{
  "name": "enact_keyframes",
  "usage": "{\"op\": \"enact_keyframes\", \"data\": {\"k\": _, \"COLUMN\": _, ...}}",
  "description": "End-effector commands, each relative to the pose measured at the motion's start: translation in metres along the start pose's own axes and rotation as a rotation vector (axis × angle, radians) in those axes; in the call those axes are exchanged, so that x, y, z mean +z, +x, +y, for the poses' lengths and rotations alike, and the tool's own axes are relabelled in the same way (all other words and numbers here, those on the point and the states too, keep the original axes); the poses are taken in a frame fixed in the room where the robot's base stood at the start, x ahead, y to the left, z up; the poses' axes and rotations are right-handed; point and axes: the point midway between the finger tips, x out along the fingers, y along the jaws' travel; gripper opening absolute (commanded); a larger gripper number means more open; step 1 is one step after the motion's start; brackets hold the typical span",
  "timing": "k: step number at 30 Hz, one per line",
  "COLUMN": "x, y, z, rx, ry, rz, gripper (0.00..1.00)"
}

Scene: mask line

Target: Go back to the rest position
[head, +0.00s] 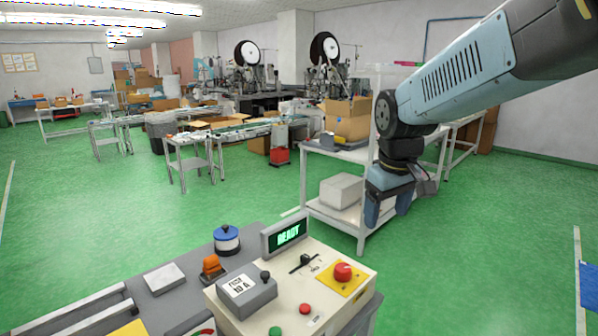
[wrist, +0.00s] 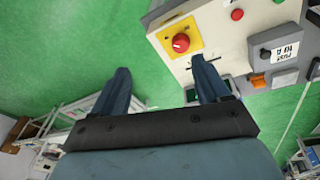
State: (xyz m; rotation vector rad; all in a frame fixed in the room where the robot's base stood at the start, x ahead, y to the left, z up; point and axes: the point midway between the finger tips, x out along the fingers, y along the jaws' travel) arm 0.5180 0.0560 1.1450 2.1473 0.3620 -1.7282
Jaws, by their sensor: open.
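My gripper (head: 388,210) hangs from my blue-grey arm at the right in the head view, fingers pointing down, above and behind the control panel. In the wrist view, my gripper (wrist: 165,88) shows two blue fingers spread apart with nothing between them. The control panel (head: 328,283) is a cream box at the bottom of the head view. It carries a red knob (head: 343,271) on a yellow plate, and a screen (head: 287,236) reading READY. The knob also shows in the wrist view (wrist: 181,43), beyond the fingers and apart from them.
A grey switch box (head: 247,294) labelled "FUSE 10 A" sits on the panel's left. A blue-topped spool (head: 227,238) stands on the bench behind it. A white shelf cart (head: 334,218) stands near my gripper. Open green floor (head: 100,215) lies to the left.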

Motion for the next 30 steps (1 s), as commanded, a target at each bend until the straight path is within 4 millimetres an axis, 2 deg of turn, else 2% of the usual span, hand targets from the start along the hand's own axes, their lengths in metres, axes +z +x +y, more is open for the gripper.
{"op": "enact_keyframes", "data": {"k": 9, "x": 0.055, "y": -0.033, "z": 0.004, "rx": 0.037, "ry": 0.186, "rz": 0.109, "gripper": 0.76}}
{"op": "enact_keyframes", "data": {"k": 18, "x": 0.104, "y": -0.051, "z": 0.004, "rx": 0.044, "ry": 0.353, "rz": 0.214, "gripper": 0.76}}
{"op": "enact_keyframes", "data": {"k": 24, "x": 0.124, "y": -0.056, "z": 0.002, "rx": 0.038, "ry": 0.425, "rz": 0.259, "gripper": 0.76}}
{"op": "enact_keyframes", "data": {"k": 30, "x": 0.130, "y": -0.056, "z": 0.001, "rx": 0.035, "ry": 0.447, "rz": 0.272, "gripper": 0.76}}
